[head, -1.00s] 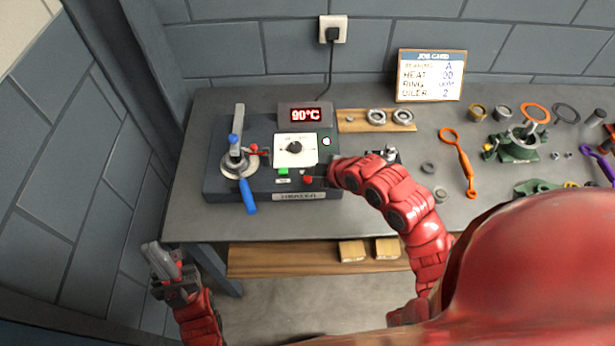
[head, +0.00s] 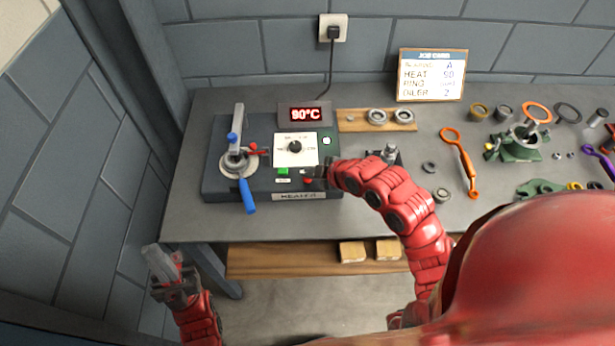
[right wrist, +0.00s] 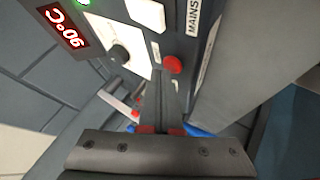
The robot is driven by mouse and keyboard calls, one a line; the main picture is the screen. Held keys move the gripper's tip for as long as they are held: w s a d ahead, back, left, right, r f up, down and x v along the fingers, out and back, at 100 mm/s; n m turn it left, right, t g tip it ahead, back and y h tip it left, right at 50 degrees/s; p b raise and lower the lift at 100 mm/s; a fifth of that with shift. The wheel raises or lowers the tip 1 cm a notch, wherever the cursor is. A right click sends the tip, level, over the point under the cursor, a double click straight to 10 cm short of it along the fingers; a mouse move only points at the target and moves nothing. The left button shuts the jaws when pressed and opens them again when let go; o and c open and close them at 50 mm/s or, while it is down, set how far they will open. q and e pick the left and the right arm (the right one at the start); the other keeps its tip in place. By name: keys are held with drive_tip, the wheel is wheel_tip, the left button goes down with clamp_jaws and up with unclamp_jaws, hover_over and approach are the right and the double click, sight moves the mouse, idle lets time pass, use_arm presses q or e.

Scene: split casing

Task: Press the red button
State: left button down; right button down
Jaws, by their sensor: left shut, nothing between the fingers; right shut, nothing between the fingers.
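The red button (head: 308,181) sits on the front right of the dark heater box (head: 228,186), beside a green button (head: 283,171). It shows as a round red cap (right wrist: 172,64) in the right wrist view, close to the fingertips. My right gripper (head: 320,172) is shut and empty, with its tips just above and right of the red button in the head view. I cannot tell whether they touch it. My left gripper (head: 163,262) is shut and empty, low at the left in front of the table.
The heater has a 90°C display (head: 304,115), a black knob (head: 295,147) and a blue-handled lever clamp (head: 247,196). A wooden strip with bearing rings (head: 350,127) lies behind. An orange wrench (head: 461,162) and several metal parts lie to the right.

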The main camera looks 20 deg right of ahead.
sight(311, 180)
drive_tip(key=shift+f+b, duration=0.35)
drive_tip(key=shift+f, duration=0.05)
drive_tip(key=shift+r, duration=0.1)
idle(0.5)
drive_tip(key=shift+r+p, duration=0.5)
drive_tip(key=shift+r, duration=0.35)
drive_tip(key=shift+r+p, duration=1.45)
drive_tip(key=shift+r, duration=1.15)
drive_tip(key=shift+w+f, duration=0.1)
